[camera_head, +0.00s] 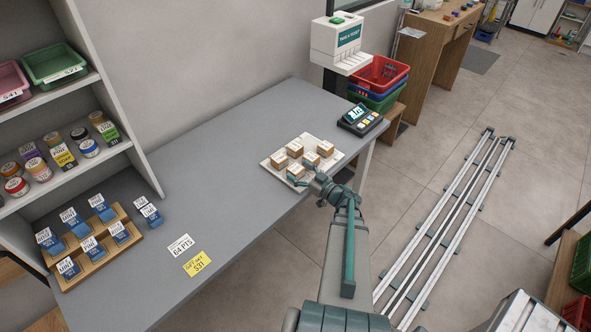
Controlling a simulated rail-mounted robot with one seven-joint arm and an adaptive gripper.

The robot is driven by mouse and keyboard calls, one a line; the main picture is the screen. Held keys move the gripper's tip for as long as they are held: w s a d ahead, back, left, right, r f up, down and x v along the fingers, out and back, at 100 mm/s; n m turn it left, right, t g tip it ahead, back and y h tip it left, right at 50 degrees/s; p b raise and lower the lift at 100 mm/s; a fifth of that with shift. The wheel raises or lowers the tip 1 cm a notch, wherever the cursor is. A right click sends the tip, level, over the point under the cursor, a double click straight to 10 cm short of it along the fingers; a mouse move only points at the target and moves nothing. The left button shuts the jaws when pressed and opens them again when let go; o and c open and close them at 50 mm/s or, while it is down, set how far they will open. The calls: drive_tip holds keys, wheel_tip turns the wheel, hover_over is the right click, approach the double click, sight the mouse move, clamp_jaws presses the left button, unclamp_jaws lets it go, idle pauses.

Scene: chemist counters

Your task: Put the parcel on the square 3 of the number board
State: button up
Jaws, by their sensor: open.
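A pale square board (334,162) lies on the grey counter near its right end. Several small brown boxes with white tops, which look like parcels (325,149), stand on it. Any numbers or square markings on the board are too small to read, so I cannot tell which square is 3. My gripper (304,181) is open at the board's front edge, close to the front parcel (295,171). I cannot tell whether its fingers touch or surround that parcel. My gripper and wrist cover the board's front corner.
A card terminal (360,119) stands right of the board. A ticket dispenser (342,45) and stacked baskets (378,77) are behind it. The counter's middle (205,190) is clear.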

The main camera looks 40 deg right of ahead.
sight(294, 170)
drive_tip(key=shift+w+a, duration=0.1)
drive_tip(key=shift+w, duration=0.95)
drive_tip(key=shift+c, duration=0.3)
drive_tip(key=c, duration=1.3)
drive_tip(key=shift+c, duration=0.2)
drive_tip(key=shift+r, duration=0.15)
drive_tip(key=shift+r+b, duration=1)
drive_tip(key=shift+r, duration=3.85)
drive_tip(key=w+a+n+g+y, duration=0.1)
drive_tip(key=a+n+g+y, duration=0.2)
drive_tip(key=a, duration=1.4)
drive_tip(key=w+a+r+n+g+y, duration=0.1)
drive_tip(key=a+n+g+y, duration=0.3)
drive_tip(key=a+y, duration=0.5)
drive_tip(key=a+n, duration=0.2)
drive_tip(key=a, duration=0.7)
drive_tip(key=shift+a+r+n+y, duration=0.3)
